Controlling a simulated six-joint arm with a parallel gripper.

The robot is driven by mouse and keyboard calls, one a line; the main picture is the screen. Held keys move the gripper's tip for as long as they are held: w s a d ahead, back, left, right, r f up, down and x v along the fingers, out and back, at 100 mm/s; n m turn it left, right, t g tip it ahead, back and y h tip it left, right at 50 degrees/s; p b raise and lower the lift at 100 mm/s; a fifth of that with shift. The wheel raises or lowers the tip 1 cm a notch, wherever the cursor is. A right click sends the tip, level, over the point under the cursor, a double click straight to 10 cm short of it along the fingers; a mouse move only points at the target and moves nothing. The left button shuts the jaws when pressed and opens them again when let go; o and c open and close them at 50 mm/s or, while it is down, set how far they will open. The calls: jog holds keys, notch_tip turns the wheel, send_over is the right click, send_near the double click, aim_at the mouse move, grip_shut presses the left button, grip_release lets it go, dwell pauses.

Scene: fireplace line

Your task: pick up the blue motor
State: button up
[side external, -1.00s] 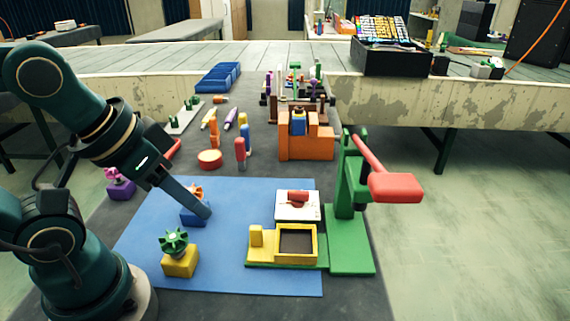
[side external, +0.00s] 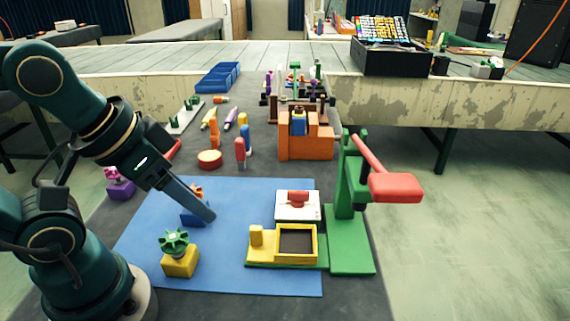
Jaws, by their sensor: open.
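The blue motor (side external: 187,219) is a small blue block with an orange-red top piece. It stands on the blue mat (side external: 230,275), left of the middle, and is partly hidden behind my gripper. My gripper (side external: 208,216) reaches down from the upper left. Its finger crosses in front of the motor, with the tip at the motor's lower right. The jaws are open, with nothing held. I cannot tell whether the finger touches the motor or how the motor lies between the jaws.
A yellow block with a green finned top (side external: 180,262) stands in front. A yellow tray fixture (side external: 283,262), a white block with a red piece (side external: 297,212) and a green press with a red lever (side external: 350,240) stand right. Tools and an orange holder (side external: 305,145) stand behind.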

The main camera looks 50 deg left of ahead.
jog(key=shift+o, duration=1)
